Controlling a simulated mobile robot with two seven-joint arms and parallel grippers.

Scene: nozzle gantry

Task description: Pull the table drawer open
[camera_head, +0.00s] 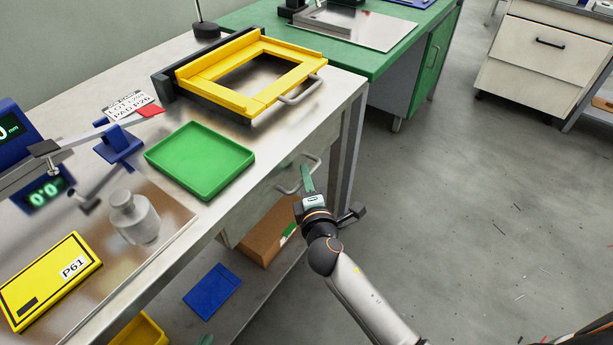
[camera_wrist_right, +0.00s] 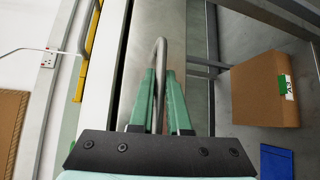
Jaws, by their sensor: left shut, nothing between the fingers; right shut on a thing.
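The table drawer (camera_head: 262,209) is a grey front under the right end of the metal worktable. Its bar handle (camera_head: 313,160) also shows in the wrist view (camera_wrist_right: 161,55). My right gripper (camera_head: 306,172) is shut on the handle, with its green fingers on either side of the bar in the wrist view (camera_wrist_right: 160,90). The gripper hides part of the handle and drawer front. The drawer looks close to the table's frame; I cannot tell whether it is slightly out. My left gripper is not in view.
The worktable holds a green tray (camera_head: 200,158), a yellow frame (camera_head: 203,80) and a yellow P61 box (camera_head: 50,283). A table leg (camera_head: 354,140) stands right of the drawer.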

